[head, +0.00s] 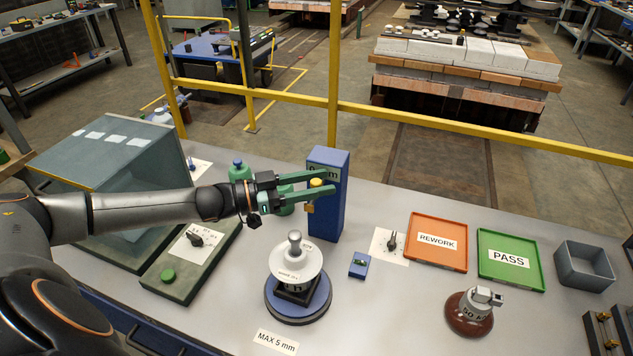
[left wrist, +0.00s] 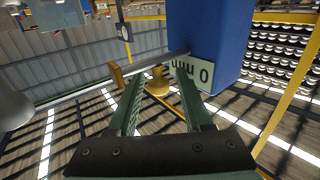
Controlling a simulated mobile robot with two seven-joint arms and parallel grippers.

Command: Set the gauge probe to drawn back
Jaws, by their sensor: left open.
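The gauge is an upright blue post (head: 328,218) on the bench, with a pale display reading "0 mm" that also shows in the left wrist view (left wrist: 193,74). A yellow knob (head: 316,183), the gauge probe's by its look, stands out on its near side; the left wrist view shows the knob (left wrist: 158,82) too. My left gripper (head: 324,184) is open, its green fingers on either side of the knob. I cannot tell whether they touch it. An orange-yellow tab (head: 309,207) sits just below the knob. My right gripper is not in view.
A round blue stand (head: 298,307) with a white disc (head: 296,262) is in front of the post. A green-grey dial box (head: 180,275) is under my left arm. An orange REWORK tray (head: 437,241), a green PASS tray (head: 510,260) and a brown insulator (head: 468,315) are right.

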